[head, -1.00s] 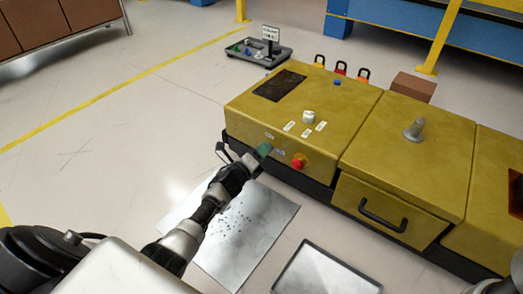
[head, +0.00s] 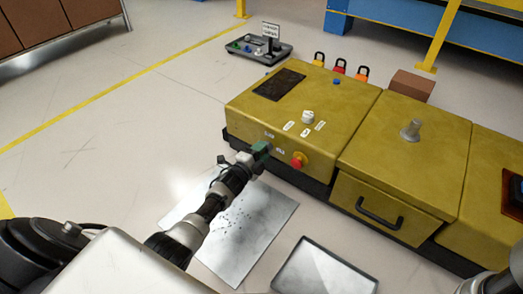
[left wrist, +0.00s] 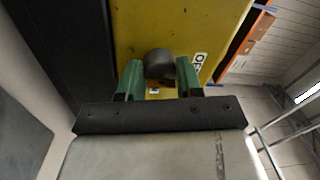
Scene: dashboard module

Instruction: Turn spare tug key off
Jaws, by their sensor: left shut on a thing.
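The tug (head: 300,100) is a yellow boxy body with a black lower edge. My left gripper (head: 262,150) has green fingertips and is at the tug's front face, left of the red emergency button (head: 298,160). In the left wrist view my left gripper (left wrist: 159,76) is shut on a dark rounded key (left wrist: 159,62), one finger on each side. The head view hides the key behind the fingers. My right gripper cannot be made out; only part of that arm shows at lower right.
A white knob (head: 308,116) and small labels are on the tug's top. Several padlocks (head: 339,67) stand behind it. A grey tray with a sign (head: 258,50) lies on the floor behind. A metal sheet (head: 265,215) and a dark-rimmed tray (head: 322,270) lie in front.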

